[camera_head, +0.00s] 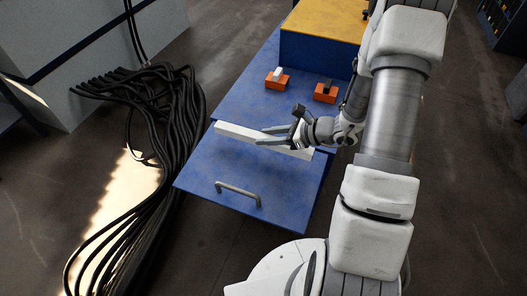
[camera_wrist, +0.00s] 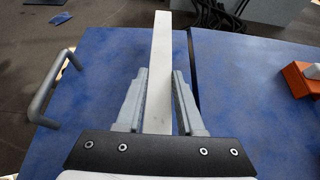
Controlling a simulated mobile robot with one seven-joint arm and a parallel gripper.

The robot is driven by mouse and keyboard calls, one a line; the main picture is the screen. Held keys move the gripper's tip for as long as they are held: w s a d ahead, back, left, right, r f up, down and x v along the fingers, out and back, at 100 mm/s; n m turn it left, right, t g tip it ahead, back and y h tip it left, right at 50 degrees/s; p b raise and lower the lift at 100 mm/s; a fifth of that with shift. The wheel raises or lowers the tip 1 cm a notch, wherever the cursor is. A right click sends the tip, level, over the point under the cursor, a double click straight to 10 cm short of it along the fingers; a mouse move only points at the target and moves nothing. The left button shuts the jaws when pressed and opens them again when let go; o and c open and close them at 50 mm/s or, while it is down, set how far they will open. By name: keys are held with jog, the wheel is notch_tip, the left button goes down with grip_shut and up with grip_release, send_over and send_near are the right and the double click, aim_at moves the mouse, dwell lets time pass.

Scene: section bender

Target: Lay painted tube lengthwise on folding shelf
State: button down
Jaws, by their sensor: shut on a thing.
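The painted tube (camera_head: 237,133) is a long white square bar lying across the blue folding shelf (camera_head: 199,175), near the seam where the shelf meets the blue top behind it. My gripper (camera_head: 268,137) reaches in from the right and is shut on the tube. In the wrist view the tube (camera_wrist: 160,65) runs away between both fingers (camera_wrist: 155,100), roughly parallel to the seam at its right. The tube appears to be on or just above the shelf; I cannot tell if it touches. Its near end is hidden by the gripper body in the wrist view.
A grey handle (camera_head: 238,194) stands on the shelf's front part. Two orange blocks (camera_head: 277,82) (camera_head: 325,93) sit on the blue top behind, before a yellow-topped box (camera_head: 325,22). Thick black cables (camera_head: 165,95) lie on the floor at left. The shelf between handle and tube is clear.

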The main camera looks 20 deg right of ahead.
aim_at(269, 148)
jog(key=shift+a+f, duration=0.4)
jog(key=shift+a, duration=0.2)
jog(key=shift+f+b, duration=1)
jog(key=shift+f, duration=0.9)
jog(key=shift+f, duration=0.2)
jog(key=c, duration=0.5)
grip_release()
jog(key=shift+r, duration=0.15)
